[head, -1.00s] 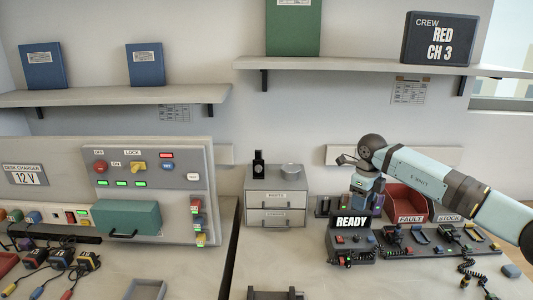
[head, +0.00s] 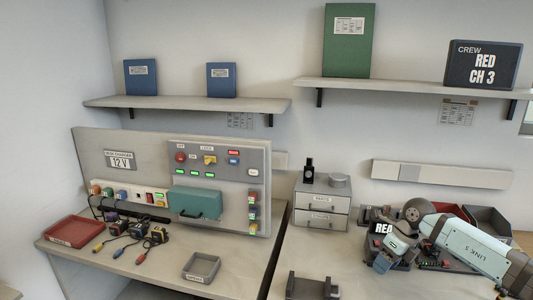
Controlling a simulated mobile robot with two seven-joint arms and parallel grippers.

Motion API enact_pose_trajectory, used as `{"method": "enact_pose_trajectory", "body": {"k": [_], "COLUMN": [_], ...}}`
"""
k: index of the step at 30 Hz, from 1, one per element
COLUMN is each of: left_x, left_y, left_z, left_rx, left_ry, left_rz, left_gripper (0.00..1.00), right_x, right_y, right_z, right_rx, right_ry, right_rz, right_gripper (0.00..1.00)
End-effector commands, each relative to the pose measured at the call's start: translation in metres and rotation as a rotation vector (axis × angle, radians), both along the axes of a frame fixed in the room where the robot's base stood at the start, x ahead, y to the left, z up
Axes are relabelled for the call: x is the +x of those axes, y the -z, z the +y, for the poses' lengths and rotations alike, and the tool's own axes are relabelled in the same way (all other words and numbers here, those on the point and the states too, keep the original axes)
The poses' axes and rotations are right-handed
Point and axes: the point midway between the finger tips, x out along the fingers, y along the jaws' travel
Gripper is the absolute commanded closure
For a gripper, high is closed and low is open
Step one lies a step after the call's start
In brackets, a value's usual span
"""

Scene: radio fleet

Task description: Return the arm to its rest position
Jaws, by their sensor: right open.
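My right arm (head: 463,246) comes in from the right edge of the head view. It is pale blue with a grey joint and reaches low over the right-hand bench. My right gripper (head: 382,264) is open and points down at the near side of the black READY display (head: 381,228), hiding part of its word. I see nothing held in it. I cannot tell whether it touches the bench or the unit. My left arm and gripper are not in view.
A grey drawer unit (head: 322,202) stands left of the arm. Red and dark bins (head: 489,222) lie behind the arm. The charger panel (head: 222,160), red tray (head: 72,232) and small grey tray (head: 201,267) are on the left bench. Shelves run above.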

Motion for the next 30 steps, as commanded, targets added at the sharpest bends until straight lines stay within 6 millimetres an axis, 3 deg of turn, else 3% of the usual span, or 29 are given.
{"method": "enact_pose_trajectory", "body": {"k": [1,6,9,13,17,20,25,30], "left_x": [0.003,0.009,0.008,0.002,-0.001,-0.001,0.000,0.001], "left_y": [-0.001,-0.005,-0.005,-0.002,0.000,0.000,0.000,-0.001], "left_z": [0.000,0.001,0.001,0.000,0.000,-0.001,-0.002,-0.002], "left_rx": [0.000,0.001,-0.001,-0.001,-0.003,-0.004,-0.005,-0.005], "left_ry": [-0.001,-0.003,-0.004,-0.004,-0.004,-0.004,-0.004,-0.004], "left_rz": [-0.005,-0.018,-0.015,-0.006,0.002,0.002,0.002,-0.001], "left_gripper": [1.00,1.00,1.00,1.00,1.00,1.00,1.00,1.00], "right_x": [-0.012,-0.061,-0.090,-0.120,-0.140,-0.153,-0.183,-0.232], "right_y": [0.018,0.048,0.049,0.044,0.041,0.050,0.089,0.142], "right_z": [0.030,0.136,0.186,0.225,0.236,0.228,0.195,0.162], "right_rx": [0.099,0.538,0.818,1.149,1.428,1.594,1.761,1.763], "right_ry": [-0.009,0.051,0.160,0.375,0.670,0.944,1.482,2.003], "right_rz": [0.014,0.075,0.136,0.242,0.371,0.482,0.694,0.896], "right_gripper": [0.52,0.52,0.52,0.52,0.52,0.52,0.52,0.52]}}
